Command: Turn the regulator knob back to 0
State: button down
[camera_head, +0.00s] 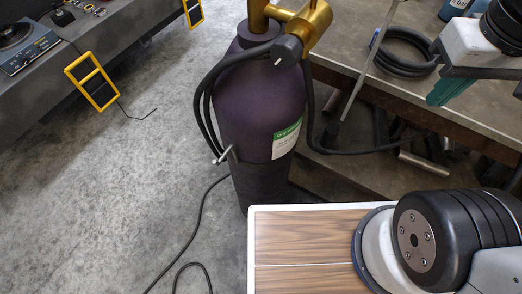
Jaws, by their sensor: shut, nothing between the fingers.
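The regulator knob (288,50) is a dark round knob on the brass regulator (309,22), on top of a dark purple gas cylinder (255,105). A small pale mark shows on the knob's face. I cannot read any number or scale there. My gripper (447,92) is at the upper right, over the workbench, under a white and black wrist. Teal finger parts show below its grey body. It is shut and empty, apart from the knob and well to its right. Part of it is cut off by the right edge.
Black hoses (208,95) loop around the cylinder. The workbench (350,48) behind bears a coiled black cable (405,68) and a blue container (453,8). A thin grey rod (366,65) slants before it. A wood-grain top (305,235) is in front.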

aim_at(286, 52)
jog(key=u, duration=0.85)
jog(key=k, duration=0.4)
jog(key=z, duration=0.65)
